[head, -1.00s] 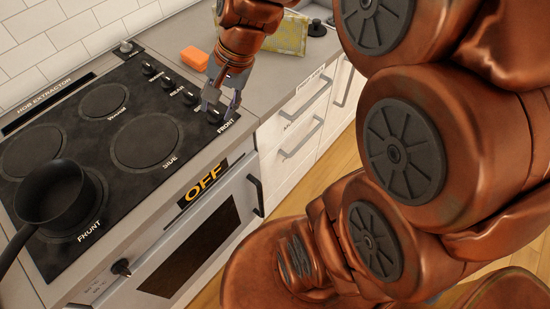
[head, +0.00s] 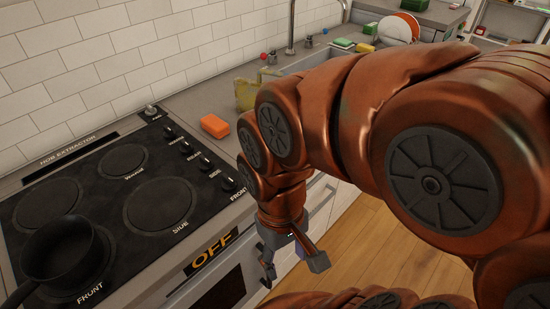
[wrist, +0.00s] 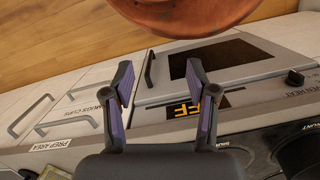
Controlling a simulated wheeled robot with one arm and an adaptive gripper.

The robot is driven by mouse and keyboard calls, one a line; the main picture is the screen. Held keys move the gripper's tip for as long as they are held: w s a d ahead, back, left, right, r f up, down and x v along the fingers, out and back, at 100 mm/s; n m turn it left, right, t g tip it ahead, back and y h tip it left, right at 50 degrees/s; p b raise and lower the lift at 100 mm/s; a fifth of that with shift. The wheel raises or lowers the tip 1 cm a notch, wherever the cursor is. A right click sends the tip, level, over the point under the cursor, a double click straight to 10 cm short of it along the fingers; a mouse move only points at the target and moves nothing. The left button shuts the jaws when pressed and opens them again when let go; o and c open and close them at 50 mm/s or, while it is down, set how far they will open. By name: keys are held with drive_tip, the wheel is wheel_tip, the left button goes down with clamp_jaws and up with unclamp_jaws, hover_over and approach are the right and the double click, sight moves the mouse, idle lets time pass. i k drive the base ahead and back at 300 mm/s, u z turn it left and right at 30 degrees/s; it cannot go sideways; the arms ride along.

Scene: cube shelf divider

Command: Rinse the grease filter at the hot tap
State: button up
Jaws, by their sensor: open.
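A flat yellow-green patterned thing (head: 246,95) stands on the counter left of the sink, partly hidden by my arm; I cannot tell surely whether it is the grease filter. A tall metal tap (head: 290,28) rises behind the sink (head: 300,65), with a small red knob (head: 263,56) and a blue one (head: 272,59) to its left. My gripper (head: 294,264) is open and empty, pointing down in front of the cabinet fronts, away from these things. In the wrist view its two fingers (wrist: 160,92) are spread with nothing between them.
An orange block (head: 214,126) lies on the counter beside the black hob (head: 120,190). A dark pot (head: 65,255) sits on the front left burner. The oven door (wrist: 225,62) lies below. Plates (head: 398,28) stand beyond the sink. Wooden floor (head: 350,240) is open at right.

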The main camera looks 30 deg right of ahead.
sight(263, 56)
drive_tip(key=u, duration=2.9)
drive_tip(key=k, duration=2.25)
drive_tip(key=z, duration=1.5)
drive_tip(key=i, duration=1.05)
